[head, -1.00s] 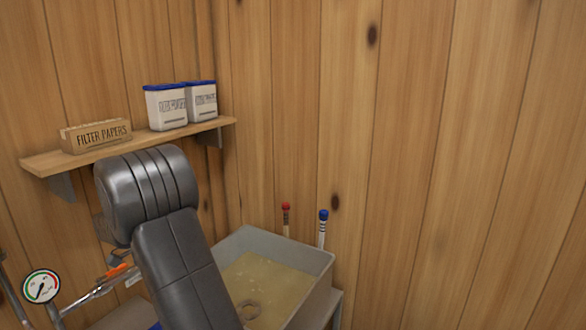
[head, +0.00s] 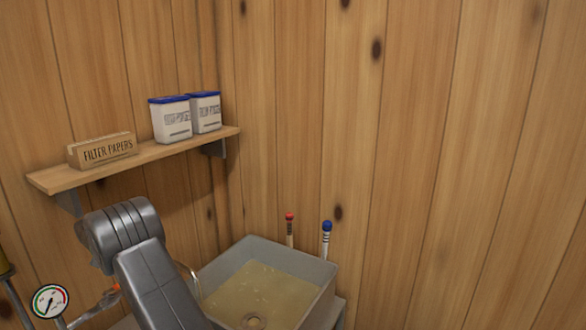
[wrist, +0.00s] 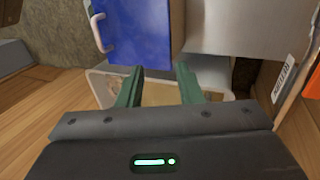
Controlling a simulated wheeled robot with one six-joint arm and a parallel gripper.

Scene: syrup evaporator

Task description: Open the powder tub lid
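In the wrist view, my gripper (wrist: 160,72) has two green fingers set apart with nothing between them. Just beyond the fingertips is a blue panel (wrist: 140,35) with a white handle (wrist: 98,32) on its left edge. Below it, partly behind the fingers, is a pale-rimmed shape (wrist: 98,80) with a beige surface. I cannot tell whether these are the powder tub and its lid. In the head view, two white tubs with blue lids, a left one (head: 171,122) and a right one (head: 206,113), stand shut on the shelf. My arm hides the gripper there.
The wall shelf (head: 50,181) also holds a filter paper box (head: 103,151). A grey basin (head: 322,282) of yellowish liquid stands in the corner, with a red-topped (head: 290,228) and a blue-topped stick (head: 326,238) behind. A dial gauge (head: 49,301) is at lower left.

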